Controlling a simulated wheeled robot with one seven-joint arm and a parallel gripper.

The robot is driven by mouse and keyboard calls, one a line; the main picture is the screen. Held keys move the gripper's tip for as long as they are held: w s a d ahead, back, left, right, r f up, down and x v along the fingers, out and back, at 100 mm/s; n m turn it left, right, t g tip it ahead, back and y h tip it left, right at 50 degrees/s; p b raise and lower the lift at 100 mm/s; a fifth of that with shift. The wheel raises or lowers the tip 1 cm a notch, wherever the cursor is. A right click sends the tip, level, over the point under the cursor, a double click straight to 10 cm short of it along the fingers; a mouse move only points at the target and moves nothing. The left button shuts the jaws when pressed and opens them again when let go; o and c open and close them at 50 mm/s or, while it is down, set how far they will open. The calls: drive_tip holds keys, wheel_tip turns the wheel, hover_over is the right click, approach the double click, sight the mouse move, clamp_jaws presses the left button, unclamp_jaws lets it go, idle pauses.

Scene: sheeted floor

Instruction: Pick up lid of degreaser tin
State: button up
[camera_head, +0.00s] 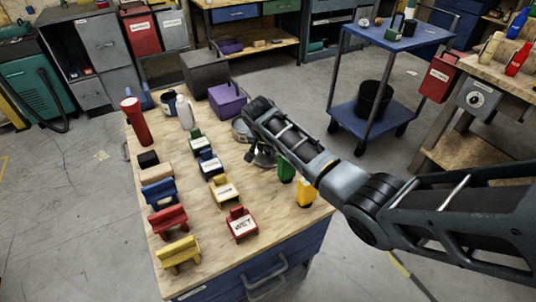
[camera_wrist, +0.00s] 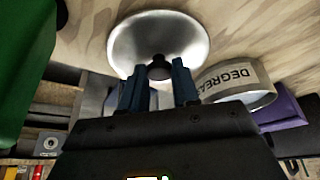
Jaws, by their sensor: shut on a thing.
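The lid is a round, shiny metal disc with a dark knob, large in the wrist view (camera_wrist: 158,38) and partly hidden behind my gripper in the head view (camera_head: 265,159). My gripper (camera_wrist: 159,82) has its blue fingers shut on the knob. The degreaser tin (camera_wrist: 236,80), with a pale "DEGREASER" label and metal rim, is beside the lid in the wrist view. In the head view the tin (camera_head: 240,131) stands on the bench, partly hidden by my arm. I cannot tell whether the lid touches the bench top.
The wooden bench top (camera_head: 185,205) bears several coloured blocks in rows. A purple bin (camera_head: 228,100) is behind the tin. A blue trolley (camera_head: 372,118) stands apart on the right.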

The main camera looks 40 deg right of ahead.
drive_tip(key=c, duration=0.3)
